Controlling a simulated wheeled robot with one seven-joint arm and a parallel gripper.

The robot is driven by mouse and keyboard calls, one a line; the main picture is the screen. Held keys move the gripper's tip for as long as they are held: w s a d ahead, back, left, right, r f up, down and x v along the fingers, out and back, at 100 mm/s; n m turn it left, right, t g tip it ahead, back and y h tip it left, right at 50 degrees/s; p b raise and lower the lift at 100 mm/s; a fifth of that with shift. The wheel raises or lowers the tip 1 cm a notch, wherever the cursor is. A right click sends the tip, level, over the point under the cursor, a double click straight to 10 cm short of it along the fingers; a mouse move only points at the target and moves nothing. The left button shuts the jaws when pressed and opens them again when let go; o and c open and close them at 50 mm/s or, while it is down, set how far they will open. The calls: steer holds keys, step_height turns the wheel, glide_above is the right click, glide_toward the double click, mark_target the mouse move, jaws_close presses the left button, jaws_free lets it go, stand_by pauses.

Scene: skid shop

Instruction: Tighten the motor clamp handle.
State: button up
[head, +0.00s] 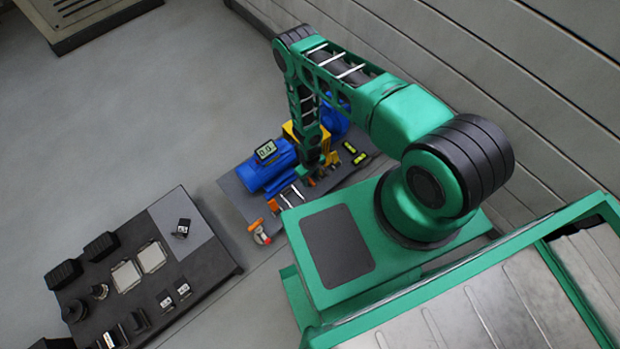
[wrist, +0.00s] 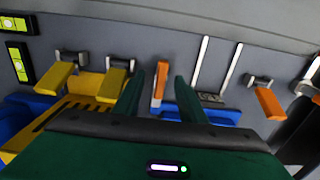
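In the wrist view, an orange clamp handle (wrist: 160,84) shows between the two dark green fingers of my gripper (wrist: 159,80). Gaps show on both sides of it, so my gripper is open and not closed on it. A second orange handle (wrist: 270,103) sticks out from a metal clamp to the right. Two yellow handles (wrist: 55,78) (wrist: 112,84) stand to the left. In the head view, the blue motor (head: 262,172) carries a small display (head: 266,150). I cannot tell by label which handle is the motor clamp's. My gripper's palm hides part of the machine.
A yellow guard (head: 291,133) and another blue body (head: 334,118) sit on the grey skid plate (head: 237,198). Yellow-green levels (wrist: 20,62) lie at the wrist view's left. Two metal rods (wrist: 200,62) stand right of the fingers. A dark bench (head: 215,265) holds parts at lower left.

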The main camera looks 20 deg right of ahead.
jaws_close()
steer(key=shift+m, duration=1.5)
steer(key=shift+w+m, duration=0.1)
steer(key=shift+m, duration=1.3)
